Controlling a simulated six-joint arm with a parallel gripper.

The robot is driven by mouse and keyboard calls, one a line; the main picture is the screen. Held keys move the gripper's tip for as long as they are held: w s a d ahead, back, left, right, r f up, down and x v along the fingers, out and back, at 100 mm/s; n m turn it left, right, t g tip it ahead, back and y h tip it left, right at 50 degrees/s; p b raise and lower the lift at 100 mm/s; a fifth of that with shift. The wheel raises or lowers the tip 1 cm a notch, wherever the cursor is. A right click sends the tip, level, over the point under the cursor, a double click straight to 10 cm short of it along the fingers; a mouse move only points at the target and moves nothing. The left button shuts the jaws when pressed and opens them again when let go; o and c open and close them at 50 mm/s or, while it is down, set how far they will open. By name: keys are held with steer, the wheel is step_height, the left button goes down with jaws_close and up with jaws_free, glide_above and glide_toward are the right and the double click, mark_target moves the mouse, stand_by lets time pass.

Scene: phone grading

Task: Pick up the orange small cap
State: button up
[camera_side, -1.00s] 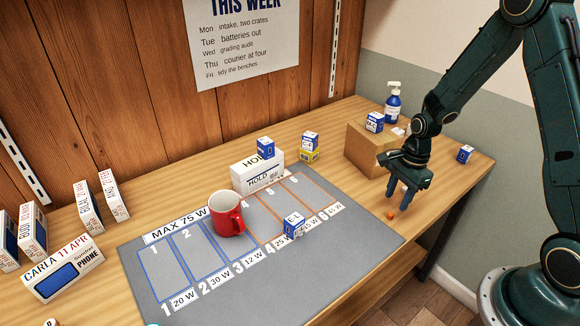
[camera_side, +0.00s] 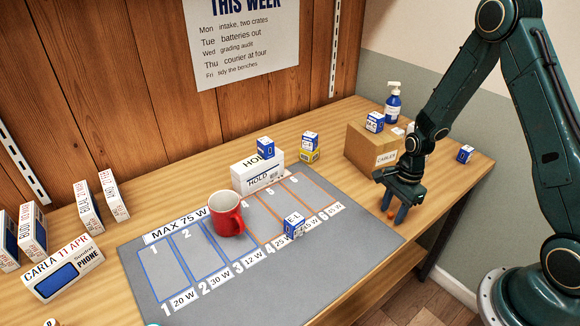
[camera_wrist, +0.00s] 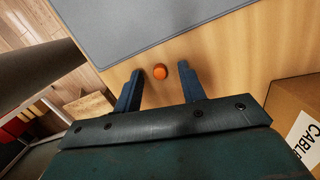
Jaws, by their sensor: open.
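The small orange cap (camera_side: 391,214) lies on the wooden bench near its right front edge, just off the grey mat. My gripper (camera_wrist: 158,75) also shows both blue fingers apart in the wrist view. In the side view the fingers partly flank the cap, and I cannot tell whether one touches it.
A cardboard box (camera_side: 372,148) labelled cables stands behind my gripper. The grey mat (camera_side: 340,255) lies to the left, with a red mug (camera_side: 226,214) and a blue-white box (camera_side: 292,226) on it. The bench's front edge is close. A small blue box (camera_side: 465,154) stands at right.

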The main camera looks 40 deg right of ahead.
mark_target(392, 214)
steer(key=shift+c, duration=0.3)
jaws_close()
steer(key=shift+r, duration=0.1)
step_height(392, 214, up, 20)
stand_by(0.9)
stand_by(0.5)
